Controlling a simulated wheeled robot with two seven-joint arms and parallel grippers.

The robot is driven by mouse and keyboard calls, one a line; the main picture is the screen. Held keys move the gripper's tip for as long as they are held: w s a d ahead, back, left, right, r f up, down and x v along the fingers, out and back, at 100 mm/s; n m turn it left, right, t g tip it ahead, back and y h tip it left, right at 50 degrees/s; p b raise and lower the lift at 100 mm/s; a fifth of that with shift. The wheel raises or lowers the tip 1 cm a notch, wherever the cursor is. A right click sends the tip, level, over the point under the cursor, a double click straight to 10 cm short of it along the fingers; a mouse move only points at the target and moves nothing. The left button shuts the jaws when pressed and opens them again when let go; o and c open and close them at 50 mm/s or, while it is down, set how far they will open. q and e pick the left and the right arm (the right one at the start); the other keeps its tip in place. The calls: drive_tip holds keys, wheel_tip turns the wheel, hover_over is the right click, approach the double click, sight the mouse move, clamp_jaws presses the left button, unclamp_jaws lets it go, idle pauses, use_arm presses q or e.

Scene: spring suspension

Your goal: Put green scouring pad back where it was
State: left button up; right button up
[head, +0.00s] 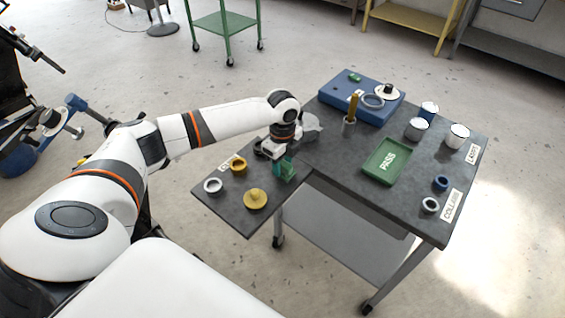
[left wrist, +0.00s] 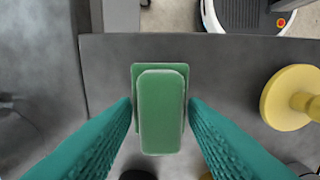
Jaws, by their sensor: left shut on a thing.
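The green scouring pad (left wrist: 160,115) is upright between the two teal fingers of my left gripper (left wrist: 160,103) in the left wrist view. The fingers press on its two sides. Another green rectangular surface (left wrist: 160,68) shows just behind and beyond the pad; I cannot tell whether it lies on the table. In the head view my left gripper (head: 284,166) is low over the left wing of the dark table, to the right of the yellow pieces. The pad is too small there to judge its gap from the table. My right gripper is not in view.
A green PASS tray (head: 387,161) and a blue case (head: 345,104) lie farther right. The wing's front edge is close by.

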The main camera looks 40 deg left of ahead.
sight(283, 162)
use_arm(q)
drive_tip(key=shift+f, duration=0.25)
drive_tip(key=o, duration=0.9)
drive_tip(key=shift+o, duration=0.2)
wheel_tip(283, 162, up, 12)
drive_tip(key=shift+b, duration=0.4)
